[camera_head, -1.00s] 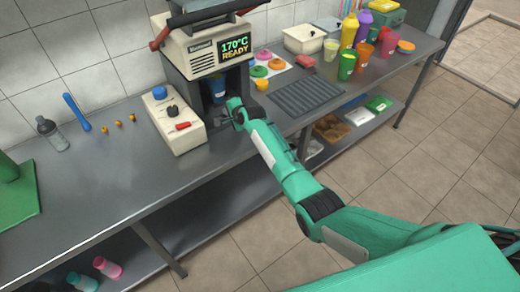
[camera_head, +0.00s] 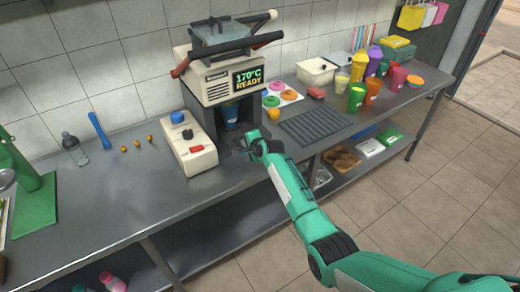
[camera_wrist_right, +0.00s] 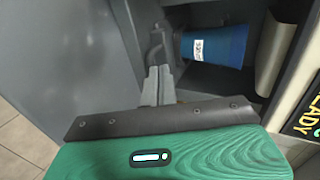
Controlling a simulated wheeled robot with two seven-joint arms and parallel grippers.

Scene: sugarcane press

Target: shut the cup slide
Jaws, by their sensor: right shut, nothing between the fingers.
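The press (camera_head: 222,88) is a cream and dark machine on the counter, with a display reading 170°C READY. A blue cup (camera_head: 230,117) stands in its dark lower bay; in the right wrist view the cup (camera_wrist_right: 222,46) shows with a white label. The cup slide under it is dark and hard to tell from the bay. My right gripper (camera_head: 247,143) is at the front of the bay, just right of and below the cup. In the wrist view its fingers (camera_wrist_right: 158,78) are together and empty, close to a grey upright part (camera_wrist_right: 156,42); contact cannot be told. My left gripper is out of view.
A control box (camera_head: 188,144) with a blue knob and red switch stands left of the bay. Right of the press are coloured rings (camera_head: 272,101), a dark ribbed mat (camera_head: 315,127) and several cups and bottles. The counter in front of the control box is clear.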

